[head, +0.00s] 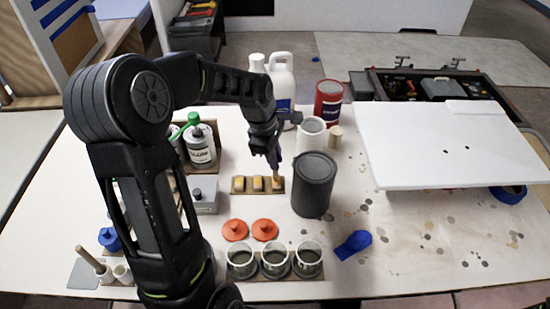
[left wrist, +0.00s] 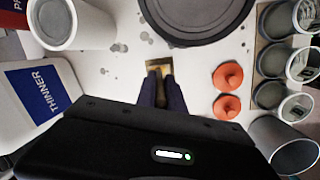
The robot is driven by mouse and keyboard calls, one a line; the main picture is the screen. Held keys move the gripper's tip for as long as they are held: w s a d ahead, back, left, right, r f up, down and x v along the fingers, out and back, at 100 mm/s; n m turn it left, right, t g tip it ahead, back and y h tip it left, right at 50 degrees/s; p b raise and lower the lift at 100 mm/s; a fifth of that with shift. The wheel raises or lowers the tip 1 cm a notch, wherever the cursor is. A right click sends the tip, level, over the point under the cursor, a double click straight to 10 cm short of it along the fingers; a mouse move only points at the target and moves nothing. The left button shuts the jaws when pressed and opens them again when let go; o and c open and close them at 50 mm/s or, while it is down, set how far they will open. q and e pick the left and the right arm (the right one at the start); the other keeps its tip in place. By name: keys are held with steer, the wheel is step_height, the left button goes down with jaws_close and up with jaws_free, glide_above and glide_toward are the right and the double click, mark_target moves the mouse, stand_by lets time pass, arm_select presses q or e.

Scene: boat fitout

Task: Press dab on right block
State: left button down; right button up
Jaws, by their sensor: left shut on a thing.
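A small wooden tray (head: 258,193) holds three yellowish blocks in a row: the left block (head: 238,184), the middle block (head: 257,184) and the right block (head: 275,187). My left gripper (head: 275,172) points down over the right block. It is shut on a slim tan piece, seemingly the dab, which shows between the fingers in the left wrist view (left wrist: 161,92). The dab's lower end is at the right block; I cannot tell whether it touches. The fingers hide much of that block. My right gripper is not in view.
A dark grey can (head: 314,185) stands close to the right of the tray. Two orange lids (head: 264,230) and several glass jars (head: 277,263) lie in front. A white thinner jug (head: 283,85) stands behind. A white panel (head: 450,150) is at the right.

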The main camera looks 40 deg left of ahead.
arm_select(q)
steer(key=shift+f, duration=0.1)
steer(key=shift+w+d+p+v, duration=0.1)
steer(key=shift+w+p+v, duration=0.1)
steer(key=shift+p+v, duration=0.85)
steer(key=shift+w+d+p+v, duration=0.2)
steer(key=shift+p+v, duration=0.5)
steer(key=shift+v, duration=0.6)
steer(key=shift+w+d+p+v, duration=0.1)
steer(key=shift+w+p+v, duration=0.15)
steer(key=shift+p+v, duration=0.8)
steer(key=shift+a+r, duration=0.1)
steer(key=shift+r, duration=0.2)
